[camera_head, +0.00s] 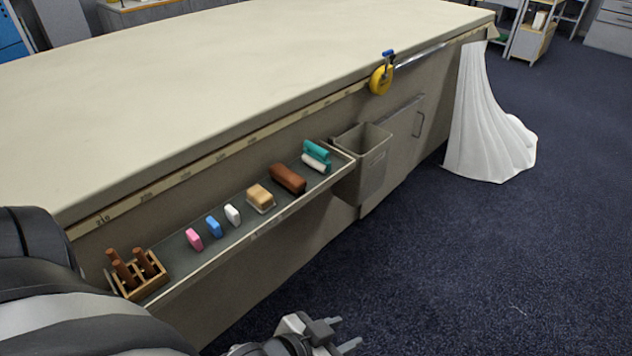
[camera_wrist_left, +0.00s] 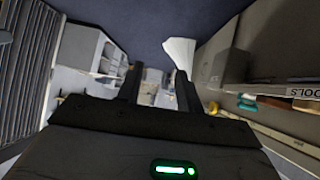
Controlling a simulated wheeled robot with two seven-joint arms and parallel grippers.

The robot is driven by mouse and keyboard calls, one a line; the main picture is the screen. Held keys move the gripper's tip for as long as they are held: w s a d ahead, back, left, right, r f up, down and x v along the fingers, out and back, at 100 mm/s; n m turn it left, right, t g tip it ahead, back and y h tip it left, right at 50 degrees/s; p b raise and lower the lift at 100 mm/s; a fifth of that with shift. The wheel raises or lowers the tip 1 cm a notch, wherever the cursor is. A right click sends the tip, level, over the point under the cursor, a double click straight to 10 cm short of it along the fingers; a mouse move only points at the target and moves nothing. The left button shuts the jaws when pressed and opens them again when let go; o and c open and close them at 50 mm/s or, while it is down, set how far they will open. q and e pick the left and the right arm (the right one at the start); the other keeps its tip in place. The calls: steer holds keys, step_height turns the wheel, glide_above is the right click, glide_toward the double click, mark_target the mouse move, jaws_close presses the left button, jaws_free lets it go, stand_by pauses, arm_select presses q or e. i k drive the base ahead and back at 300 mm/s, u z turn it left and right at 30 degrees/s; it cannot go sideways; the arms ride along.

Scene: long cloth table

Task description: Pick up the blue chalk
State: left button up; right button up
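The blue chalk (camera_head: 213,227) stands in the narrow tray (camera_head: 222,249) on the table's side, between the pink chalk (camera_head: 194,239) and the white chalk (camera_head: 233,215). My left gripper (camera_head: 344,333) is at the bottom of the head view, out over the floor, in front of the tray and well apart from the chalk. Its two fingers stand apart with nothing between them, as the left wrist view (camera_wrist_left: 159,72) also shows. I cannot make out the blue chalk in the left wrist view. My right gripper is not in view.
The tray also holds a wooden rack with brown sticks (camera_head: 137,273), a tan block (camera_head: 260,198), a brown block (camera_head: 288,179) and a teal-and-white eraser (camera_head: 317,156). A grey bin (camera_head: 362,160) hangs beside it. A yellow tape (camera_head: 380,80) hangs from the table edge.

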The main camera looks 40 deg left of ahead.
mark_target(215, 226)
steer(key=z, duration=0.7)
steer(key=k, duration=0.75)
steer(key=u, duration=1.65)
